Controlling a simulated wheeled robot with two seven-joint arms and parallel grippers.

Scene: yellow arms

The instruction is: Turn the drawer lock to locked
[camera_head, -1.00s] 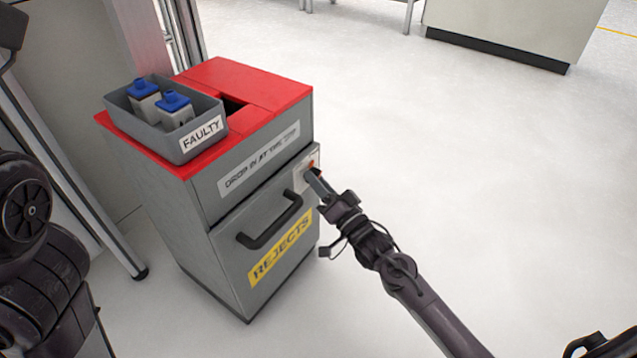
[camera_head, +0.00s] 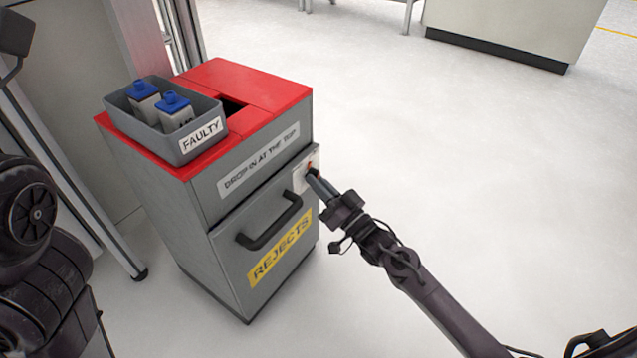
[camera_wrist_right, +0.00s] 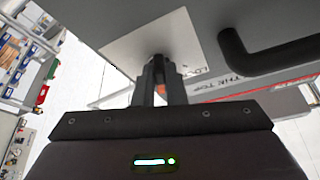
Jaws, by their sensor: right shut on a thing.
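The grey reject cabinet (camera_head: 228,228) stands upright with a red top. Its drawer front has a black handle (camera_head: 268,228) and a white lock plate (camera_head: 299,180) at the upper right. My right gripper (camera_head: 313,178) is at the plate, its fingers shut on the lock knob. A little orange-red shows beside the fingertips. In the right wrist view, the dark lock knob (camera_wrist_right: 157,59) sits between the fingertips against the plate (camera_wrist_right: 188,35). The fingers hide much of the knob, and I cannot read its setting. My left arm shows at the left edge; its gripper is out of view.
A grey bin labelled FAULTY (camera_head: 203,138) holds two blue-capped bottles on the cabinet top, beside a dark drop opening (camera_head: 232,106). A metal frame post (camera_head: 85,190) stands left of the cabinet. The floor to the right is clear.

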